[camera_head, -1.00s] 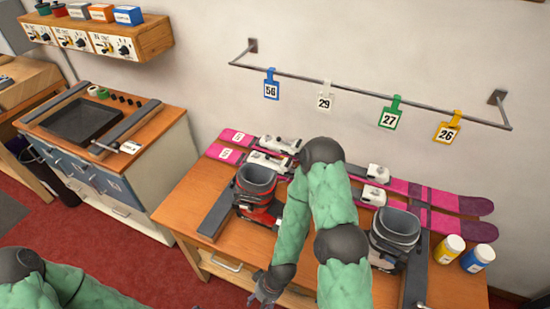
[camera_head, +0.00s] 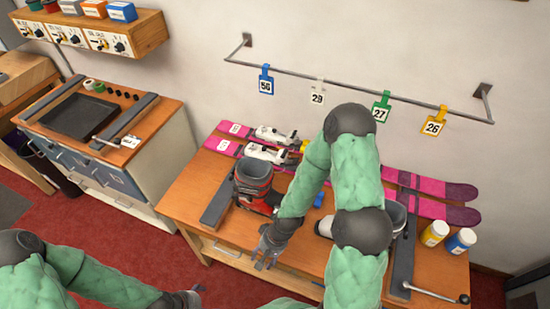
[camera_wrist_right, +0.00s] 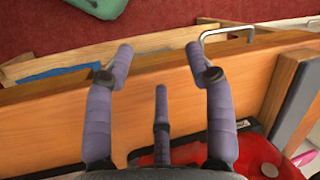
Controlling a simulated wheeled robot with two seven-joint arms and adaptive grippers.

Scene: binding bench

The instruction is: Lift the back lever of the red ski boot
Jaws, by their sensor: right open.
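The red ski boot (camera_head: 255,188) stands upright on the left part of the wooden bench, with a dark grey liner and a red lower shell. Its back lever cannot be made out. Part of its red shell shows at the bottom right of the right wrist view (camera_wrist_right: 262,158). My right gripper (camera_head: 266,262) is open and empty at the bench's front edge, in front of the boot and apart from it. Its spread fingers show in the right wrist view (camera_wrist_right: 160,62). My left gripper (camera_head: 192,297) is low at the bottom, away from the bench; its fingers are too small to read.
Pink skis (camera_head: 430,205) lie along the back of the bench. A second, grey boot (camera_head: 396,214) is mostly hidden behind my right arm. Yellow (camera_head: 434,233) and blue (camera_head: 461,241) bottles stand at the right end. A dark bar (camera_head: 219,203) lies left of the red boot.

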